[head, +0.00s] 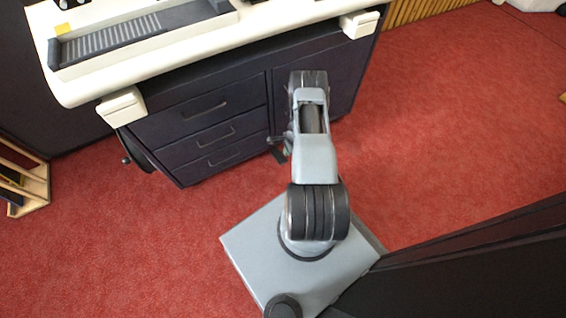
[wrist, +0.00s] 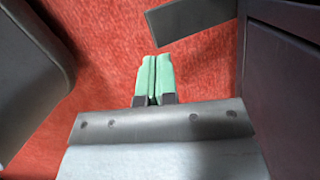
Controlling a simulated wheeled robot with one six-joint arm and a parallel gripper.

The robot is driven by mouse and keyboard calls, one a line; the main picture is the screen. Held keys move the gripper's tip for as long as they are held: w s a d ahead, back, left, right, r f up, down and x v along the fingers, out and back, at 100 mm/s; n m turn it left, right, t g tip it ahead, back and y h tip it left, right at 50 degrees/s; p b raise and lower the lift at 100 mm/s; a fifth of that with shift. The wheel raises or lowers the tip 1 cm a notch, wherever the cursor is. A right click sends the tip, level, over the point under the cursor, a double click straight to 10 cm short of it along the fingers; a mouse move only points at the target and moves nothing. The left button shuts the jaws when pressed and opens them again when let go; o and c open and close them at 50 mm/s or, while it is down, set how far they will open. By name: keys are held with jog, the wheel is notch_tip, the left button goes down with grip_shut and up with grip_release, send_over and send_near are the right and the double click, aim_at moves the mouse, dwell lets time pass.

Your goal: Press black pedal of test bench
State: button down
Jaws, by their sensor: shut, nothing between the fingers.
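The black pedal (wrist: 190,17) shows in the wrist view as a flat dark plate low over the red floor, beside the dark cabinet front. In the head view only a small dark piece of the pedal (head: 279,158) shows, at the foot of the bench (head: 225,72); my arm hides the rest. My gripper (wrist: 155,60) has green fingers that are shut together and empty. Its tips point toward the pedal and look apart from it, just short of its near edge in the wrist view. In the head view my gripper (head: 287,150) is mostly hidden behind my arm.
The bench has a white top and dark drawers (head: 215,130), with a cabinet front (wrist: 288,85) close to the right of my gripper. A wooden rack (head: 35,190) stands at the left. Red carpet (head: 450,120) is clear on the right.

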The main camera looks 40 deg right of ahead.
aim_at(286, 161)
jog(key=shift+b+x, duration=1.5)
jog(key=shift+x, duration=1.4)
notch_tip(286, 161, down, 4)
jog(key=b, duration=0.4)
jog(key=shift+f, duration=0.25)
jog(key=shift+r, duration=0.1)
jog(key=shift+s+d+r, duration=0.15)
jog(key=shift+d, duration=0.35)
jog(key=shift+s+d+r, duration=0.15)
jog(key=shift+d+r, duration=0.05)
jog(key=shift+d, duration=0.3)
jog(key=shift+s+d+r, duration=0.15)
jog(key=shift+d, duration=0.35)
